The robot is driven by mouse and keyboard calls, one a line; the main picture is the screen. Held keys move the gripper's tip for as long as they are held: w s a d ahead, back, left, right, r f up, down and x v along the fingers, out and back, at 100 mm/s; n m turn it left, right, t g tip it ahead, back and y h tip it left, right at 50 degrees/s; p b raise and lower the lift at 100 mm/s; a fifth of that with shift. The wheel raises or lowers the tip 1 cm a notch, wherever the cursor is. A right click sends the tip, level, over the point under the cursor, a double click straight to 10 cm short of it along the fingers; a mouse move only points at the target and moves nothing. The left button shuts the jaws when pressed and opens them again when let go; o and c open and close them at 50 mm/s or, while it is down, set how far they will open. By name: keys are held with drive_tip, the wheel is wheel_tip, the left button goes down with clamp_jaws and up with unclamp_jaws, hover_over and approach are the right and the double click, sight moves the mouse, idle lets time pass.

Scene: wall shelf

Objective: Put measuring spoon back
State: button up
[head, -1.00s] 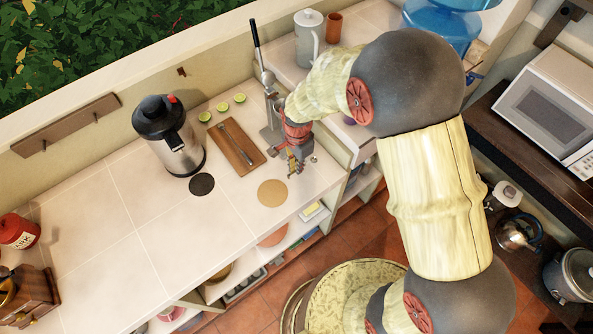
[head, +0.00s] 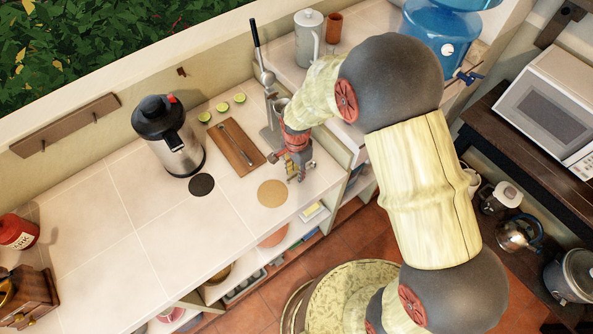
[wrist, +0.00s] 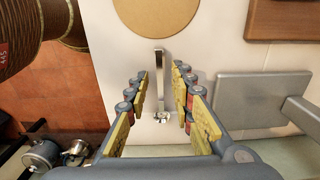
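A slim silver utensil, apparently the measuring spoon (wrist: 161,84), lies on the pale counter in the wrist view. Its flat handle points toward the round tan mat and its small shiny end is nearer my palm. My gripper (wrist: 161,72) is open, with one finger on each side of the spoon and visible gaps between. In the head view my gripper (head: 298,173) is low over the counter's right end, and it hides the spoon there. A wooden wall rack (head: 65,126) with pegs hangs at the upper left and holds nothing visible.
A cutting board (head: 234,150) with a long utensil on it, lime halves (head: 222,107) and a metal press (head: 268,100) stand close to my gripper. A steel dispenser (head: 178,140) stands left of the board. The counter's left middle is clear.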

drive_tip(key=s+d+r+n+t+p, duration=0.1)
drive_tip(key=d+r, duration=0.1)
drive_tip(key=r, duration=0.8)
drive_tip(key=d+r+n, duration=0.1)
drive_tip(key=d+r, duration=0.1)
drive_tip(key=r, duration=0.8)
drive_tip(key=s+d+r+n+t, duration=0.2)
drive_tip(key=s+d+r+n, duration=0.2)
drive_tip(key=s+d+r, duration=0.2)
drive_tip(key=s+d+r+n+t, duration=0.2)
drive_tip(key=s+d+r+n, duration=0.3)
drive_tip(key=s+r, duration=0.5)
drive_tip(key=shift+s+d+t, duration=0.3)
drive_tip(key=shift+s+d, duration=0.25)
drive_tip(key=shift+s, duration=0.55)
